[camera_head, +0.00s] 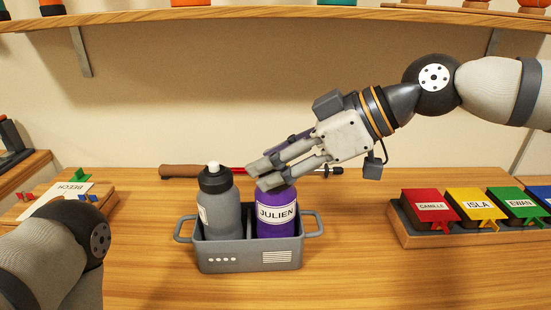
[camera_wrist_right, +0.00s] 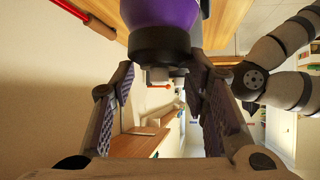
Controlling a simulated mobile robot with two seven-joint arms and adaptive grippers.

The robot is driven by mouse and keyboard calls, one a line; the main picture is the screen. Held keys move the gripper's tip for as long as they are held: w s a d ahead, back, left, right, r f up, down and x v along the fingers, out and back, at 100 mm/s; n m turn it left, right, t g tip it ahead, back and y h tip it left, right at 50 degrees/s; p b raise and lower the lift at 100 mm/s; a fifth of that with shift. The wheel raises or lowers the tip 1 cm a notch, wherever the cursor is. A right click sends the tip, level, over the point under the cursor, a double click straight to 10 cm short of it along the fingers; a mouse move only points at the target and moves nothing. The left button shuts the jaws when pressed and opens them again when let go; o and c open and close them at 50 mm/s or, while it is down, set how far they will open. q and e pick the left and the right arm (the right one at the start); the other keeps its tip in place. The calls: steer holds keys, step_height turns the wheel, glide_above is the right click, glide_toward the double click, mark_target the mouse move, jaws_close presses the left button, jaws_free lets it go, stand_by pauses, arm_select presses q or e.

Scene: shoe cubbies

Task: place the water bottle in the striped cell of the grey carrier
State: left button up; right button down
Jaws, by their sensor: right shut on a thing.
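The grey carrier (camera_head: 250,262) stands on the table with two cells. Its left cell front has white dots, its right cell front white stripes. A purple bottle labelled JULIEN (camera_head: 277,222) is upright in the striped cell. A grey bottle with a black cap and white spout (camera_head: 221,215) is upright in the dotted cell. My right gripper (camera_head: 266,176) is shut on the top of the purple bottle, hiding its cap in the head view. In the right wrist view the purple bottle (camera_wrist_right: 162,15) and its dark cap show between the fingers. My left gripper is not in view.
A red rod with a brown handle (camera_head: 185,171) lies behind the carrier. A tray of coloured name boxes (camera_head: 415,238) stands at right. A wall shelf (camera_head: 270,14) runs above. The table front right is clear.

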steer(key=shift+r, duration=0.15)
steer(key=c, duration=0.9)
jaws_free()
steer(key=shift+f, duration=0.2)
steer(key=shift+r, duration=0.15)
steer(key=v, duration=1.2)
steer(key=shift+s, duration=0.1)
